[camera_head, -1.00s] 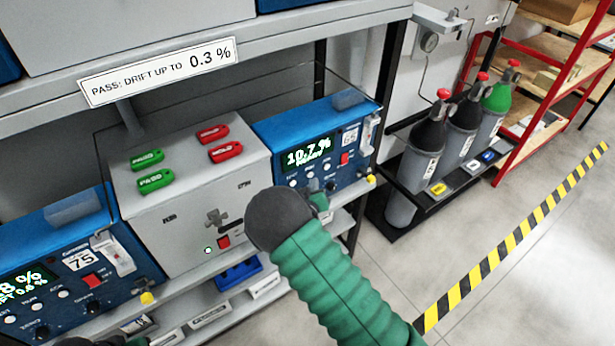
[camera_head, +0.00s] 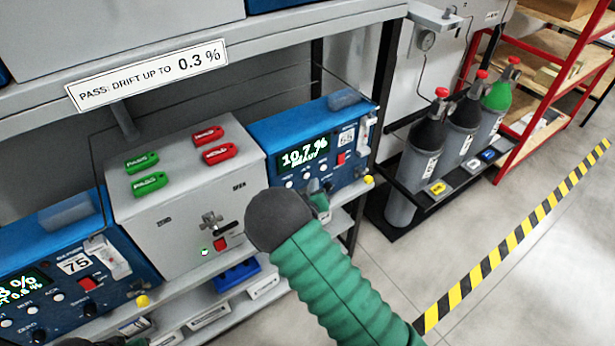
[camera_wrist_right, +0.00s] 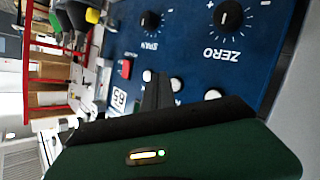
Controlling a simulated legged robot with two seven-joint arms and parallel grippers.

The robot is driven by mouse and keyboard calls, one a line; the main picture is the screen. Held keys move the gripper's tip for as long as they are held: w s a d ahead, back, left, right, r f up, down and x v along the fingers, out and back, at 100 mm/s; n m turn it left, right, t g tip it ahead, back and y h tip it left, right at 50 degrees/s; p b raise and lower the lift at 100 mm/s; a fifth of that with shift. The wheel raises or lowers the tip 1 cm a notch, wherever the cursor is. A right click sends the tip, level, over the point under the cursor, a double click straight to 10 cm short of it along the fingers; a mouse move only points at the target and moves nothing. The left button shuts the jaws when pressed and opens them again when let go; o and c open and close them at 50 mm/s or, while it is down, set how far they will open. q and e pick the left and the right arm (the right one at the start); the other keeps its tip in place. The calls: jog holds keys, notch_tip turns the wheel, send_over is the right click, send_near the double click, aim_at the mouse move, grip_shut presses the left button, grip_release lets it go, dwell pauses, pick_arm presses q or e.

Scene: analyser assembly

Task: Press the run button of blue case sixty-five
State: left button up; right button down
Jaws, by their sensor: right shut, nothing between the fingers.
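Blue case sixty-five (camera_head: 270,134) stands at the right end of the shelf. Its lit display (camera_head: 304,154) reads about 10.7 % with a second line that looks like READY. A red switch (camera_head: 341,158) sits beside the 65 label. My right gripper (camera_head: 318,187) is at the lower front of this case, mostly hidden by my forearm. In the right wrist view, its shut, empty fingers (camera_wrist_right: 157,82) point at the panel among small white buttons (camera_wrist_right: 212,94), below the SPAN and ZERO knobs (camera_wrist_right: 228,17). Contact cannot be told. Only a dark bit of my left gripper (camera_head: 80,342) shows.
A grey box (camera_head: 180,225) with green and red tags on top stands left of the case. Blue case seventy-five (camera_head: 125,272) is further left. Gas cylinders (camera_head: 428,150) stand in a black rack on the right. The floor beyond has a striped line (camera_head: 500,250).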

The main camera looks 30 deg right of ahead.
jog(key=shift+a+r, duration=0.1)
jog(key=shift+a, duration=0.2)
jog(key=shift+d, duration=0.25)
jog(key=shift+w, duration=0.35)
jog(key=shift+w+a, duration=0.1)
jog(key=shift+w, duration=0.35)
dwell(1.0)
jog(key=shift+s, duration=0.85)
